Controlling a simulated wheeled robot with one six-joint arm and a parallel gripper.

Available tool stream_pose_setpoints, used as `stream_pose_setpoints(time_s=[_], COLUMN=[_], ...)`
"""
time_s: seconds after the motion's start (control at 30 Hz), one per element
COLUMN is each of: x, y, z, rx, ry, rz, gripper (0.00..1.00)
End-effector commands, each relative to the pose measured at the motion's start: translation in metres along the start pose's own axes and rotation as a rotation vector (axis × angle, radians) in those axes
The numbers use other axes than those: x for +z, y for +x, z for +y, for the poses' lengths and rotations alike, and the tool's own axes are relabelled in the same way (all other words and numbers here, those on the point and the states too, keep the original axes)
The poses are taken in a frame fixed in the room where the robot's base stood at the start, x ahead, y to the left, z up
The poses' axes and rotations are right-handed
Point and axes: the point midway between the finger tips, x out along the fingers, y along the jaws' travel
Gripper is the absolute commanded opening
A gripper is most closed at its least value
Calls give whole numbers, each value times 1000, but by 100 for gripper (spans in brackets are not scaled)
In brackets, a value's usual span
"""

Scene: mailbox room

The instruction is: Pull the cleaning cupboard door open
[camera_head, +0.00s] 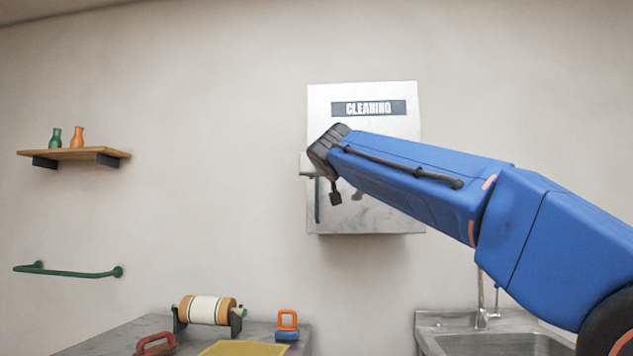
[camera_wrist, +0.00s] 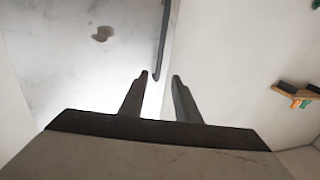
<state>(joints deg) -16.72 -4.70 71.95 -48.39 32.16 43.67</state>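The cleaning cupboard (camera_head: 365,92) is a white wall box with a dark "CLEANING" label, and its door looks shut. Its dark upright handle (camera_head: 317,200) is at the door's left edge, partly hidden by my arm. In the wrist view the door (camera_wrist: 80,60) fills the upper left, and the handle (camera_wrist: 163,35) runs down to a point between my fingertips. My gripper (camera_wrist: 160,77) is open, with a gap between its two dark fingers. The handle's lower end appears just past the tips; I cannot tell whether they touch. In the head view my gripper (camera_head: 334,195) is in front of the door's left part.
A wooden shelf (camera_head: 75,154) with two vases and a green rail (camera_head: 70,272) are on the wall at left. Below are a counter (camera_head: 110,340) with a roller, a padlock-like object and a yellow sheet, and a sink (camera_head: 480,343).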

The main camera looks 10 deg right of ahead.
Motion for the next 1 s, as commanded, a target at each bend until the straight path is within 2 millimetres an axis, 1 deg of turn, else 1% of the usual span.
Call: stream_pose_setpoints(time_s=[0.03,0.1,0.3,0.5,0.6,0.73,1.0], x=[1,1,1,1,1,0,0], y=[10,22,55,83,93,102,106], z=[0,1,1,0,1,1,0], rx=[2,3,2,1,1,1,0], ry=[1,0,0,1,0,1,0], rz=[-1,-1,-1,0,0,0,0], gripper=[29,29,29,29,29,29,29])
